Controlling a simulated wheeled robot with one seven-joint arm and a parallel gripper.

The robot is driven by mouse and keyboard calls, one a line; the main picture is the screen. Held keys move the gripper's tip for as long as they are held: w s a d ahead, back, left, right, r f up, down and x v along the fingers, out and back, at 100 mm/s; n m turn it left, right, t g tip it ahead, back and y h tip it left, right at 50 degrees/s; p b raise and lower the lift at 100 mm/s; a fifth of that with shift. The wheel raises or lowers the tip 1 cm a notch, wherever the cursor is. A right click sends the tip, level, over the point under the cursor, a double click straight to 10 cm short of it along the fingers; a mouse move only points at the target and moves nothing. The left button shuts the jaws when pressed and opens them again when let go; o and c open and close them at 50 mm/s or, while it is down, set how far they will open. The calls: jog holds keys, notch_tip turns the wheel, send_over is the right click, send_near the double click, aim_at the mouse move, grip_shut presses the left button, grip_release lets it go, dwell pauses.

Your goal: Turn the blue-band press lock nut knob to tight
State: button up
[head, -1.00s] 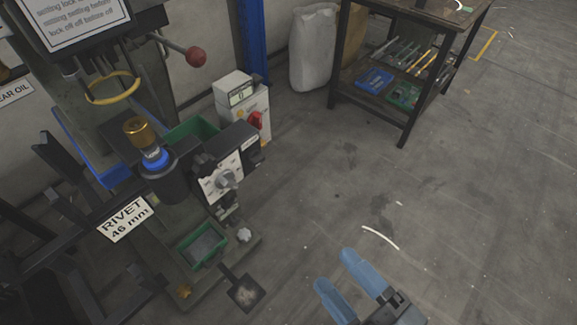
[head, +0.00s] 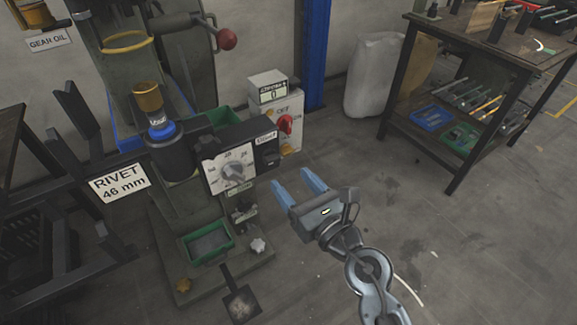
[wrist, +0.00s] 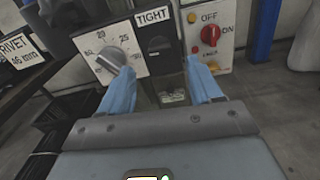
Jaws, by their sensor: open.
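The press (head: 185,165) has a blue band (head: 162,131) below a brass cap (head: 147,97). On its front is a black box with a white numbered dial and a grey pointer knob (head: 233,173); this knob shows in the wrist view (wrist: 112,58), left of my fingers. Right of the dial, a white label reading TIGHT (wrist: 152,16) sits above a dark part (wrist: 158,47). I cannot tell for sure which is the lock nut knob. My gripper (head: 291,178) is open and empty, right of and in front of the box. In the wrist view its fingers (wrist: 160,68) frame the area below the label.
A grey control box (head: 268,90) with a red switch (head: 285,125) stands behind, to the right. A RIVET 46 mm sign (head: 118,183) is at left.

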aim_at(274, 160)
jog(key=x, duration=0.7)
jog(key=shift+w+a, duration=0.15)
jog(key=shift+a, duration=0.05)
jog(key=c, duration=1)
